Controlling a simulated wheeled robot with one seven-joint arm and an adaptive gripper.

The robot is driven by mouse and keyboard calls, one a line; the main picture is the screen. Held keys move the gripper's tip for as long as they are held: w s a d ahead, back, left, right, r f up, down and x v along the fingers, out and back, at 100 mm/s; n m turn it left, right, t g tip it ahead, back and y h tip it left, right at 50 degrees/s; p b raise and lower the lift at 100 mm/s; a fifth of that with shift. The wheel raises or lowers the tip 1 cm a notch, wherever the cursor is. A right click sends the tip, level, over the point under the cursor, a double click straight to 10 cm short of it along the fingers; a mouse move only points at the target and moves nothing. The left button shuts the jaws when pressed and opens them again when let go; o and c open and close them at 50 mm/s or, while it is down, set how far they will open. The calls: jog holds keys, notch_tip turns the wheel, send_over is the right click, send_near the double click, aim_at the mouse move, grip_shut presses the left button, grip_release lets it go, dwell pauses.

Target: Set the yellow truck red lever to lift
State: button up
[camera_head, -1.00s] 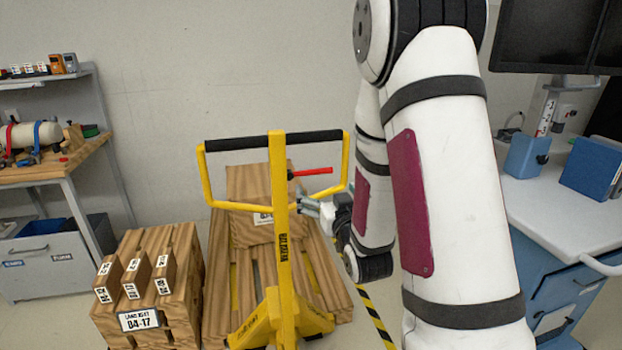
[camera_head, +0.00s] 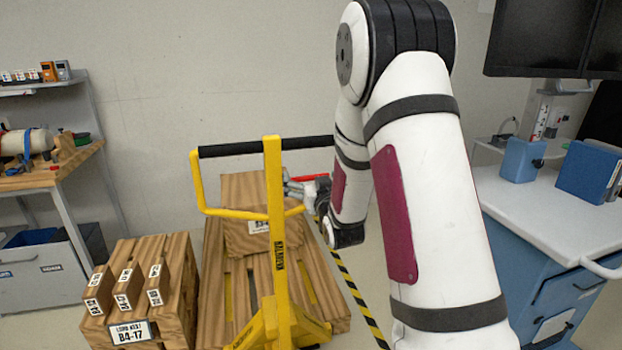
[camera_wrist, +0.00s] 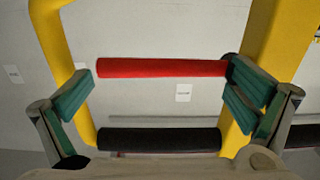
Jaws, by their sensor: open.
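The yellow truck (camera_head: 275,230) stands upright with its handle loop and black grip bar at the top. Its red lever (camera_head: 312,177) sticks out to the right from the post, partly hidden behind my arm. In the wrist view the red lever (camera_wrist: 160,68) lies level across the picture, between the yellow handle side and the yellow post. My gripper (camera_head: 295,187) is beside the post, just below the lever. In the wrist view my gripper (camera_wrist: 160,90) is open, its green-padded fingers spread at either end of the lever. I cannot tell whether they touch it.
A wooden pallet (camera_head: 213,300) with a wooden crate lies under the truck. A smaller crate stack (camera_head: 180,300) stands to its left. A workbench (camera_head: 60,180) is at far left. A blue cart (camera_head: 540,225) stands at right. The black grip bar (camera_wrist: 160,140) crosses the wrist view.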

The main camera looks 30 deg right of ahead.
jog(key=c, duration=1.4)
jog(key=shift+o, duration=0.2)
notch_tip(320, 180, down, 3)
jog(key=m+b, duration=0.1)
jog(key=m, duration=0.1)
jog(key=m+b, duration=0.1)
jog(key=m, duration=0.1)
jog(key=shift+a+r+m+b, duration=0.15)
jog(key=shift+m+b, duration=0.15)
jog(key=shift+b, duration=0.05)
jog(key=o, duration=1.4)
jog(key=shift+c, duration=0.2)
jog(key=shift+r, duration=0.1)
